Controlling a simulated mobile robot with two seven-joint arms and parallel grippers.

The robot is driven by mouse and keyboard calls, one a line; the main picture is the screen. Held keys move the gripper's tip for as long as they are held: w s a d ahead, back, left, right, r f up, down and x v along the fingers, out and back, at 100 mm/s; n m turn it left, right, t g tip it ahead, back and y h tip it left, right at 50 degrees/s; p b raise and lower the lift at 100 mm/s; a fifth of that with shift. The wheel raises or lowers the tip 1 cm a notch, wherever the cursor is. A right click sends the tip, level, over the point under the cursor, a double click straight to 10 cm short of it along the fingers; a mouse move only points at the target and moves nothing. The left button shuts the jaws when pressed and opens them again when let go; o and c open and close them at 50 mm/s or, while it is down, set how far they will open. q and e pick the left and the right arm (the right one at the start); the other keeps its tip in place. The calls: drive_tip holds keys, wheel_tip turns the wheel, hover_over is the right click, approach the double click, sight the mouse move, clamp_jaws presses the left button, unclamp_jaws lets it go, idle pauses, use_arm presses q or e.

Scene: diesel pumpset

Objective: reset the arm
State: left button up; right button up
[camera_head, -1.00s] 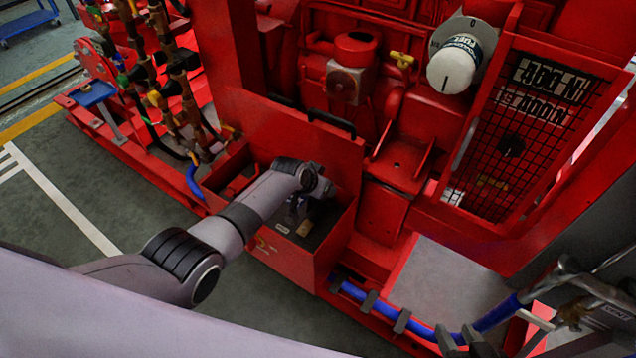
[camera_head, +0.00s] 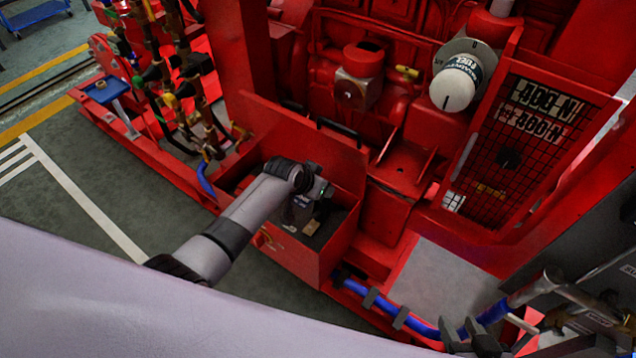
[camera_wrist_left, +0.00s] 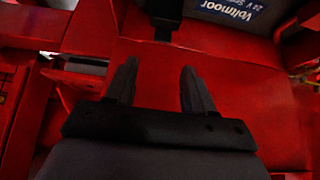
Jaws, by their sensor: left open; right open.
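My left arm comes in from the left in the head view, with its wrist over an open red box (camera_head: 292,258) on the pumpset. Inside the box lies a dark battery-like block (camera_head: 313,228), partly hidden by the arm. My left gripper is hard to make out there. In the left wrist view its two fingers (camera_wrist_left: 159,88) are apart with nothing between them, in front of a red panel. A label reading "Vollmoor" (camera_wrist_left: 232,8) shows beyond. My right gripper (camera_head: 472,332) is at the bottom right of the head view, open, close to a blue hose.
The red engine (camera_head: 385,90) fills the back. A round fuel dial (camera_head: 458,82) and a mesh guard (camera_head: 515,140) stand at the right. The blue hose (camera_head: 385,305) runs along the base frame. Pipes and valves (camera_head: 185,85) stand left. Grey floor (camera_head: 75,225) is free at left.

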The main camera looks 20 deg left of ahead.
idle(0.3)
use_arm(q)
drive_tip(key=s+a+f+n+t, duration=0.1)
drive_tip(key=s+a+f+t, duration=0.15)
drive_tip(key=s, duration=1.05)
drive_tip(key=s+a+r, duration=0.2)
drive_tip(key=s+r, duration=0.3)
drive_tip(key=s, duration=0.8)
wheel_tip(320, 180, up, 11)
drive_tip(key=s+a+t+p, duration=0.1)
drive_tip(key=s+p, duration=0.1)
drive_tip(key=p, duration=1)
drive_tip(key=shift+a+f+n, duration=0.15)
drive_tip(key=shift+a+n, duration=0.05)
drive_tip(key=shift+n, duration=0.1)
drive_tip(key=shift+c, duration=1)
